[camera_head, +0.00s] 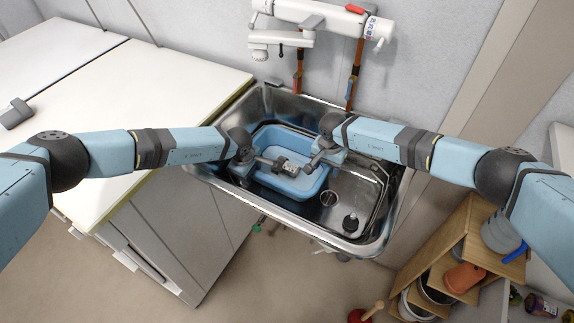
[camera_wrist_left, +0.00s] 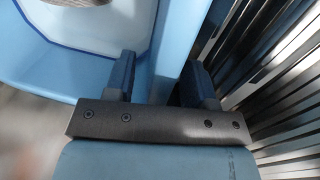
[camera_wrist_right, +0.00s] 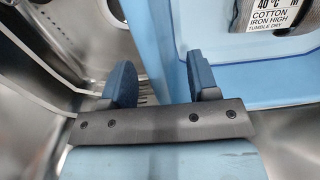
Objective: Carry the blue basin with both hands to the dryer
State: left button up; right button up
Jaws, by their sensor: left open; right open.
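The blue basin (camera_head: 283,133) sits inside the steel sink (camera_head: 378,240). A grey item with a white care label (camera_head: 291,167) lies in the basin; the label also shows in the right wrist view (camera_wrist_right: 272,14). My left gripper (camera_head: 247,163) is at the basin's left side, open, with the basin's rim (camera_wrist_left: 160,50) between its fingers (camera_wrist_left: 160,82). My right gripper (camera_head: 316,163) is at the basin's right side, open, with the rim (camera_wrist_right: 165,45) between its fingers (camera_wrist_right: 162,85). I cannot tell whether the fingers touch the rim. No dryer is clearly identifiable.
A white-topped counter (camera_head: 110,90) stands left of the sink. A white tap unit (camera_head: 325,20) hangs on the wall behind. A wooden shelf (camera_head: 455,245) with pots stands at the lower right. The floor (camera_head: 270,290) in front is mostly clear.

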pick_arm(q)
jog(key=shift+w+d+f, duration=0.1)
jog(key=shift+w+f, duration=0.05)
jog(key=shift+f, duration=0.8)
pick_arm(e)
jog(key=shift+f, duration=0.95)
pick_arm(q)
grip_shut()
pick_arm(e)
jog(key=c, duration=1)
grip_shut()
pick_arm(q)
jog(key=shift+r, duration=0.1)
